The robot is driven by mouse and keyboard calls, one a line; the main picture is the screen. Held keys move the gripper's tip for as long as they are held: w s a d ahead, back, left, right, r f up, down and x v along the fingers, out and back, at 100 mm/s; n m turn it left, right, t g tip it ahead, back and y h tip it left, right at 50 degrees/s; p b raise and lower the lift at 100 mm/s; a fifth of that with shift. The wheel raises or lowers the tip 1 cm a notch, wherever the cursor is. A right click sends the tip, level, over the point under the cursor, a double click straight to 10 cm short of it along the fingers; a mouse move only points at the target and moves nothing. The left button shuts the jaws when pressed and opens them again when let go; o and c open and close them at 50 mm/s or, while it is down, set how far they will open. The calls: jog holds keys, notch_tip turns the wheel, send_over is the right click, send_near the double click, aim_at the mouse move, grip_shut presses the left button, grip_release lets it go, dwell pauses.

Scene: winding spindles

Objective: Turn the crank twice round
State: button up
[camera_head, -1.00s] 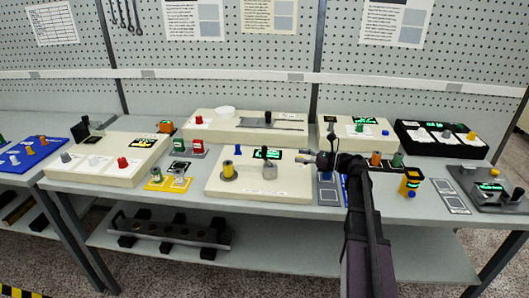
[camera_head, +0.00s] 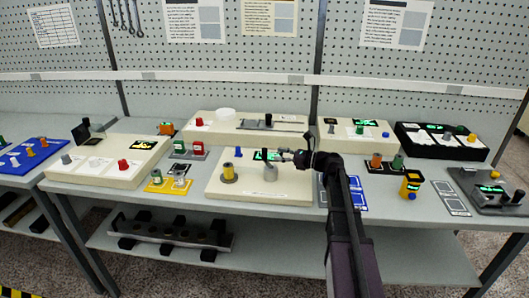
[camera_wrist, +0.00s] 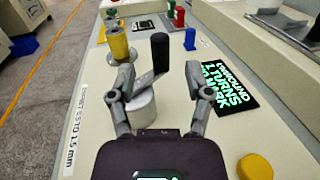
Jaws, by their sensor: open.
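The crank has an upright black handle (camera_wrist: 160,52) above a round grey hub (camera_wrist: 141,106) on a cream winding box. The grey hub (camera_head: 270,174) also shows in the head view. My gripper (camera_wrist: 159,76) is open, its two fingers on either side of the handle in the wrist view. I cannot tell whether the handle is fully between the fingertips or just beyond them. In the head view my gripper (camera_head: 283,155) reaches in from the right, close to the crank. A yellow spool (camera_wrist: 117,42) stands beyond it. A lit green display (camera_wrist: 222,85) includes the words "1 TURNS".
A yellow round knob (camera_wrist: 255,166) sits at the near right of the box. A blue peg (camera_wrist: 190,39) stands beyond the display. Other cream boxes with knobs (camera_head: 123,163) stand around on the grey bench. A slider box (camera_head: 250,128) is behind.

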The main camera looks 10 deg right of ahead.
aim_at(264, 159)
jog(key=shift+x, duration=3.05)
jog(key=shift+d, duration=0.1)
grip_shut()
